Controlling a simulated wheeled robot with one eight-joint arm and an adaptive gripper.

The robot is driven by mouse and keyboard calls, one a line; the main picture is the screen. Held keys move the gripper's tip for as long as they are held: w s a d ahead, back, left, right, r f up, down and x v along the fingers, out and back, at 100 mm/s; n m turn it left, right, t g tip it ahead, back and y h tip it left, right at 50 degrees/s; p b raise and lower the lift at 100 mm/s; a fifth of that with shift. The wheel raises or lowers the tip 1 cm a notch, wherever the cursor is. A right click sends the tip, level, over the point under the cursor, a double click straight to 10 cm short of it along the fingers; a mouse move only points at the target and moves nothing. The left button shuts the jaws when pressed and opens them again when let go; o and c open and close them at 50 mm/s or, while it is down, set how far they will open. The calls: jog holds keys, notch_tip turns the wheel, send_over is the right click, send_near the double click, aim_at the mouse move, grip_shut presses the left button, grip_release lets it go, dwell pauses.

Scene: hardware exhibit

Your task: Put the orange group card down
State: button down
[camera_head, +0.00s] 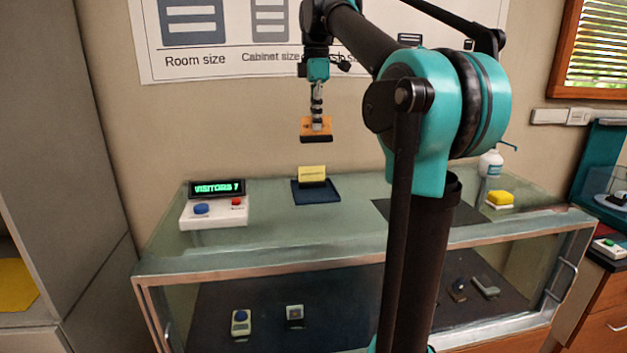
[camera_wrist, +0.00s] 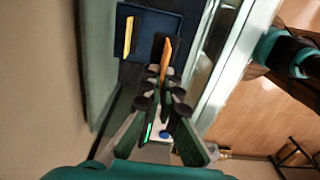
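The orange group card (camera_head: 316,125) has a dark base and hangs in the air above the glass display case. My gripper (camera_head: 317,114) is shut on it from above. In the wrist view the orange card (camera_wrist: 167,53) shows edge-on between the fingertips (camera_wrist: 160,73). A dark blue tray (camera_head: 324,197) lies on the glass top below the card, and a yellow card (camera_head: 312,174) stands upright at it. The wrist view also shows the tray (camera_wrist: 150,22) and the yellow card (camera_wrist: 129,36), with the orange card overlapping the tray's right part.
A white box with blue and red buttons and a VISITORS 7 display (camera_head: 217,188) stands at the left of the glass top (camera_head: 270,225). A yellow sponge-like block (camera_head: 500,198) and a white bottle (camera_head: 490,163) are at the right. My arm hides part of the case.

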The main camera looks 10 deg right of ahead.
aim_at(316, 135)
notch_tip(316, 135, down, 16)
jog(key=shift+f, duration=0.1)
dwell(0.4)
jog(key=c, duration=2.2)
grip_release()
jog(key=o, duration=0.5)
notch_tip(316, 135, up, 12)
jog(key=shift+r, duration=0.1)
jog(key=shift+s, duration=0.1)
